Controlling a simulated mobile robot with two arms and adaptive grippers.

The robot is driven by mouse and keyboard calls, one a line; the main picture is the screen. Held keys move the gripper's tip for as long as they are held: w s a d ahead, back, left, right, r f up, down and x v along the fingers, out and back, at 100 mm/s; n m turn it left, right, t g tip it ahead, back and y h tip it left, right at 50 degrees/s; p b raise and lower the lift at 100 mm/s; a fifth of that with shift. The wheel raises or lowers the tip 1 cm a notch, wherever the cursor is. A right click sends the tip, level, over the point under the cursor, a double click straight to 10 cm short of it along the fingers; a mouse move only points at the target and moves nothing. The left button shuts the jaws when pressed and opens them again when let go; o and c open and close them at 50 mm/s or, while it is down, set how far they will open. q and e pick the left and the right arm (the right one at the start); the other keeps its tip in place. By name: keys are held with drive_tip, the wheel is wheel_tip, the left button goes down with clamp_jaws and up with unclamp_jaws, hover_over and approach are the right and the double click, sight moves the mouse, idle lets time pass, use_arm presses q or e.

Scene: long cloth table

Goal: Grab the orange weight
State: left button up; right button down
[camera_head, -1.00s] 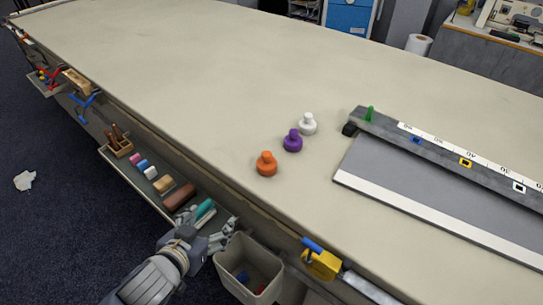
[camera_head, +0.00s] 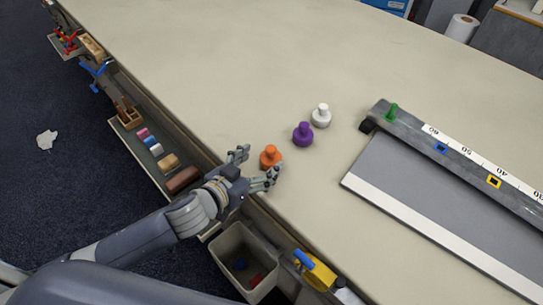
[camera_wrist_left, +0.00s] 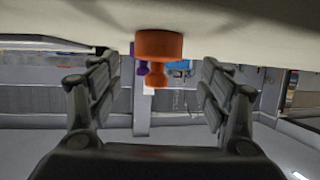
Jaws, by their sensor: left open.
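The orange weight (camera_head: 270,157) stands upright on the table near its front edge, with a wide base and a knob on top. My left gripper (camera_head: 258,168) is open at the table edge, its fingers spread on either side of the weight's near side. In the left wrist view the orange weight (camera_wrist_left: 158,48) shows upside down, ahead and between the two open fingers (camera_wrist_left: 158,100), touching neither as far as I can see. My right gripper is in neither view.
A purple weight (camera_head: 303,134) and a white weight (camera_head: 321,115) stand behind the orange one, to its right. A grey cutting board with a ruler bar (camera_head: 465,165) lies at the right. A bin (camera_head: 243,258) and a tool shelf (camera_head: 150,165) hang along the table's front.

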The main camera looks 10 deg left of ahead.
sight(269, 156)
use_arm(q)
drive_tip(key=shift+w+d+f+p, duration=0.1)
drive_tip(key=shift+w+d+p, duration=0.15)
drive_tip(key=shift+w, duration=0.2)
drive_tip(key=shift+w+d+p, duration=0.15)
drive_tip(key=shift+w+p, duration=0.1)
drive_tip(key=shift+w, duration=0.2)
drive_tip(key=x, duration=0.3)
drive_tip(key=shift+d+f+p, duration=0.1)
drive_tip(key=shift+d+p, duration=0.05)
drive_tip(key=shift+p, duration=0.15)
drive_tip(key=shift+w, duration=0.15)
drive_tip(key=shift+f, duration=0.1)
clamp_jaws()
drive_tip(key=shift+d, duration=0.1)
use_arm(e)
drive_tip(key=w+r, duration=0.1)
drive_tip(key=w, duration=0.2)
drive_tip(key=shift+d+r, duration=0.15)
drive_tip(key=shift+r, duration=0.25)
